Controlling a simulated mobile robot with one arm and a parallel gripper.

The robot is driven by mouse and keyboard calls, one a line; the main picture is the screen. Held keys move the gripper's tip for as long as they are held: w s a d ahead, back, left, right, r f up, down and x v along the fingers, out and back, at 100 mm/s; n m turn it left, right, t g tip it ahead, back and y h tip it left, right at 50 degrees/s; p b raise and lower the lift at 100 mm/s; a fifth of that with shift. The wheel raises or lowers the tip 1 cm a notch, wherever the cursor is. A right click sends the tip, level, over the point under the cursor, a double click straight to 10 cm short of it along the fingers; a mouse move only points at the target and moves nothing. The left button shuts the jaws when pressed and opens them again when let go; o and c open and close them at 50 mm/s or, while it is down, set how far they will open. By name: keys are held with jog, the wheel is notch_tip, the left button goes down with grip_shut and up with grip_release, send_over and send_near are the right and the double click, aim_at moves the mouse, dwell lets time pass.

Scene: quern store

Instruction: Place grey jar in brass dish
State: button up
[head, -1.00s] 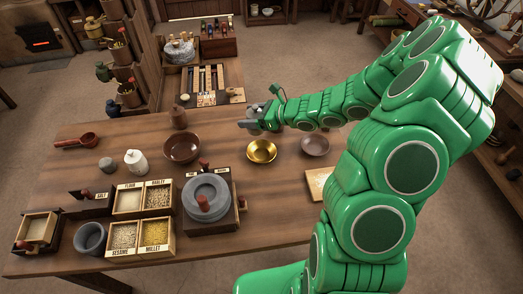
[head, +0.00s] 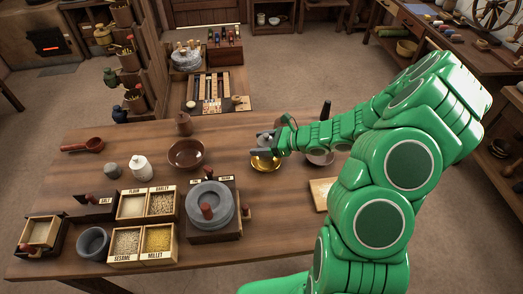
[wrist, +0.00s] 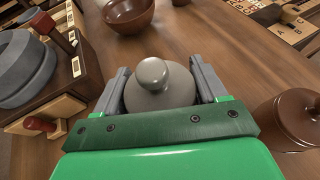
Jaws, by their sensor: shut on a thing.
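The grey jar (wrist: 160,85), with a round knobbed lid, sits between the two fingers of my gripper (wrist: 160,88) in the wrist view. My gripper (head: 264,144) is shut on it. In the head view the gripper is at the brass dish (head: 265,166), whose far part it covers. The dish is shiny gold and stands on the table. I cannot tell whether the jar's base touches the dish. The dish is hidden in the wrist view.
A brown bowl (head: 186,154) stands left of the dish, and a pinkish bowl (head: 320,158) stands right, partly behind my arm. A stone quern (head: 209,203), grain boxes (head: 128,240), a white jar (head: 140,168) and a brown lidded jar (head: 183,124) are on the table.

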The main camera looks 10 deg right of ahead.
jog(key=shift+f, duration=1.8)
jog(key=shift+f, duration=0.15)
jog(key=o, duration=1.5)
jog(key=shift+c, duration=0.2)
